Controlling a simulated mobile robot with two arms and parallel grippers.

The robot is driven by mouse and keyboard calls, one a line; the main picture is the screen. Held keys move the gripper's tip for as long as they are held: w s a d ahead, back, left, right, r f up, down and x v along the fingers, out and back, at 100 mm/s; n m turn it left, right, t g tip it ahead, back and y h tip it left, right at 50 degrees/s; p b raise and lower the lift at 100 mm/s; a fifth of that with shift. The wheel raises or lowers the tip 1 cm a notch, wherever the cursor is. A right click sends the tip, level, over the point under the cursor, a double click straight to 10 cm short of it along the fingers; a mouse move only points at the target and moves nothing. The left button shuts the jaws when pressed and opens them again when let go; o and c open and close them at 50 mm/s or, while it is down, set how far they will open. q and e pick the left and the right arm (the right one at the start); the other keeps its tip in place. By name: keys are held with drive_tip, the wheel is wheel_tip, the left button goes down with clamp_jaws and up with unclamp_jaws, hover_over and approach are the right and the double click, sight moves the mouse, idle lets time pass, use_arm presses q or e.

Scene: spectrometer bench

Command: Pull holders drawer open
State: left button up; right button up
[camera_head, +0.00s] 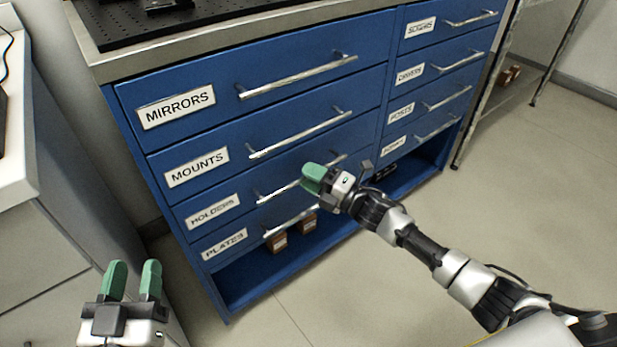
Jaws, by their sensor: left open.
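The holders drawer (232,194) is the third one down in the left column of a blue cabinet. Its label (211,210) reads HOLDERS, and its front looks flush with the cabinet. Its silver bar handle (275,191) runs toward the right and is partly hidden behind my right gripper. My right gripper (316,178) has its green fingertips over the middle of this handle in the picture. I cannot tell whether it touches the bar, or whether its fingers are closed. My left gripper (133,268) is open and empty at the lower left, away from the cabinet.
The mounts drawer (225,148) is above and the plates drawer (250,231) below, both with bar handles. Small brown boxes (278,242) sit on the open bottom shelf (240,290). A white bench (25,180) stands at left. Floor (540,180) at right is clear.

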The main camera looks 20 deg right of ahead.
drive_tip(key=shift+w+a+r, duration=0.1)
drive_tip(key=shift+w+a, duration=0.15)
clamp_jaws()
idle(0.3)
